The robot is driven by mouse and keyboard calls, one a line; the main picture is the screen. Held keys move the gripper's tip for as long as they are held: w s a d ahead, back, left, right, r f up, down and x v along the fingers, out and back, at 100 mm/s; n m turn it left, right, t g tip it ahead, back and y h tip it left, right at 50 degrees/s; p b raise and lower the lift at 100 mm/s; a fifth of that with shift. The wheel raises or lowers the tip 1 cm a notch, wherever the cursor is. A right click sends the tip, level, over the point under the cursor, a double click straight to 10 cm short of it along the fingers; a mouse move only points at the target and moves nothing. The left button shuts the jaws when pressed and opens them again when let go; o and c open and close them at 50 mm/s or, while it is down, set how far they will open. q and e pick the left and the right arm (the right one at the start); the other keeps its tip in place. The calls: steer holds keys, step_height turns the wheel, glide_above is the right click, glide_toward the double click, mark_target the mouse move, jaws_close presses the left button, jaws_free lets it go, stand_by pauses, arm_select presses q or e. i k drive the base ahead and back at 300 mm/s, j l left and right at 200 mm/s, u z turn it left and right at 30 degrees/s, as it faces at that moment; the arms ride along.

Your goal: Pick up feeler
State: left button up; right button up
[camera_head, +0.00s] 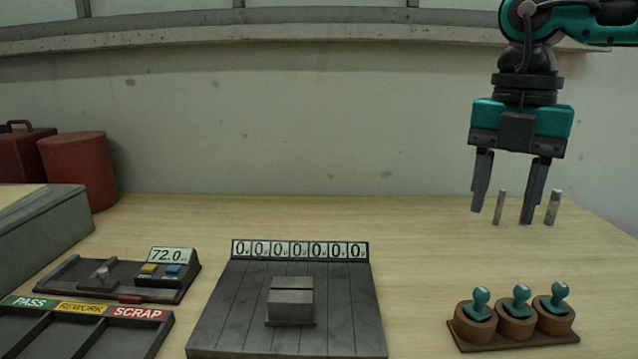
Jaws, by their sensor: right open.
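Two slim grey upright pieces stand at the far right of the table: a thinner pin (498,207) and a thicker pin (553,208) with a darker top. One of them may be the feeler; I cannot tell which. My right gripper (502,215) is open and empty and points down. In the picture the thinner pin shows between its fingers, and the thicker pin shows just right of the right finger. Whether the fingers are level with the pins in depth is unclear. My left gripper is not in view.
A brown rack (515,340) with teal-handled stamps stands at front right. A dark slatted plate (345,315) carries a grey block (290,300) and a row of number dials. At left are a gauge box (125,275), a sorting tray (85,340) and a red canister (80,170).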

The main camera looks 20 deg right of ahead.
mark_target(516, 308)
steer(key=k, duration=1)
